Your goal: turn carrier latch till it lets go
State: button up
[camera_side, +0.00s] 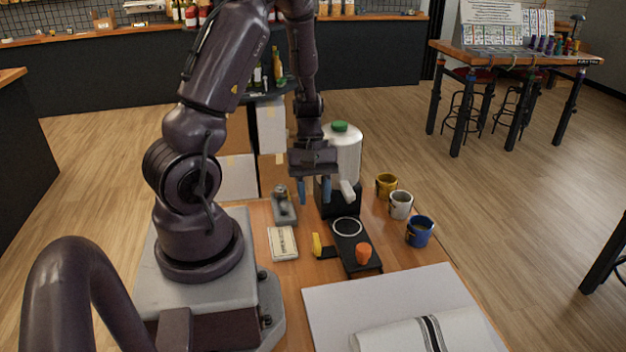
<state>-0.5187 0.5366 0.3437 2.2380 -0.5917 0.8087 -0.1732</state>
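My gripper (314,190) points down above the table, in front of or beside a white jar. Its two blue fingertips are apart with nothing visible between them, so it is open. A low black carrier plate (354,245) lies on the table, right of and nearer the camera than the gripper. It has a white ring (347,227) at its far end and an orange knob (363,254) at its near end. A yellow handle (317,245) stands at its left side. I cannot tell which of these parts is the latch. The gripper is apart from the plate.
A white jar (343,150) with a green lid stands on a black base behind. Yellow (386,186), white (400,205) and blue (420,232) mugs line the right. A grey device (284,208) and a labelled box (283,243) sit left. A striped towel (435,333) lies on a pale board (400,299).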

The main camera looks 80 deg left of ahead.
jog(key=shift+v, duration=1.5)
jog(key=s+d+r+m+t+y, duration=0.1)
jog(key=d+r+m+t+y, duration=0.3)
jog(key=d+r+m, duration=1.3)
notch_tip(320, 180, up, 4)
jog(key=shift+d+f+t, duration=0.1)
jog(key=shift+d+t, duration=0.1)
jog(key=shift+t, duration=0.7)
